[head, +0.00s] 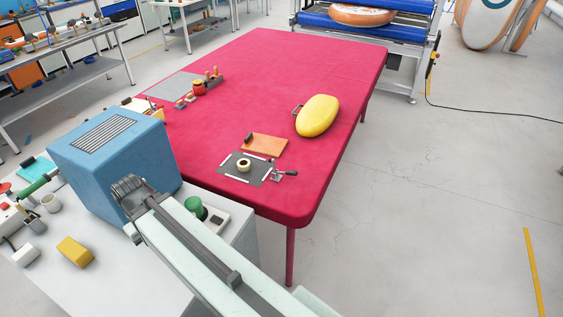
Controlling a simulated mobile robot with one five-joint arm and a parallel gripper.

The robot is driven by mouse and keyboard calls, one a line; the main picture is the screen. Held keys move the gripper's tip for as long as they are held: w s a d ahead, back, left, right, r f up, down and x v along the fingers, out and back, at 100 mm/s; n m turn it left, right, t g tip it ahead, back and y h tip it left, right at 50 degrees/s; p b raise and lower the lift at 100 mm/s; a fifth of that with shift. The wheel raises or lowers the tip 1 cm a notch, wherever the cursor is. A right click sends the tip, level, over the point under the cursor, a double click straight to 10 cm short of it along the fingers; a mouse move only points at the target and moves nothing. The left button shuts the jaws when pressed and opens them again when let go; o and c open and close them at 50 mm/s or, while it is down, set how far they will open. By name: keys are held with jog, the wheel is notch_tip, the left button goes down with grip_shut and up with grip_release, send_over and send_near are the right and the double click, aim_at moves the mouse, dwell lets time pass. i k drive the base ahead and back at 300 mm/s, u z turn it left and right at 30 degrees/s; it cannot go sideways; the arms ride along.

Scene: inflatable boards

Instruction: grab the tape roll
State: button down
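A small cream ring with a dark centre, which looks like the tape roll (244,164), lies flat on a dark grey mat (232,171) with white strips along its edges. The mat is near the front end of the red table (285,75). Nothing covers the roll from this view. I cannot make out my gripper or its fingers here, and nothing is seen touching the roll.
An orange-brown block (264,145) lies just behind the mat. A small clamp-like tool (284,174) is at its right. A yellow oval board (317,116) lies farther back. A blue box (113,152) stands at left. The table's middle is clear.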

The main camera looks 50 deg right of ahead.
aim_at(246, 162)
jog(key=u, duration=2.15)
jog(key=k, duration=2.05)
jog(key=z, duration=0.7)
jog(key=i, duration=1.05)
jog(key=u, duration=0.1)
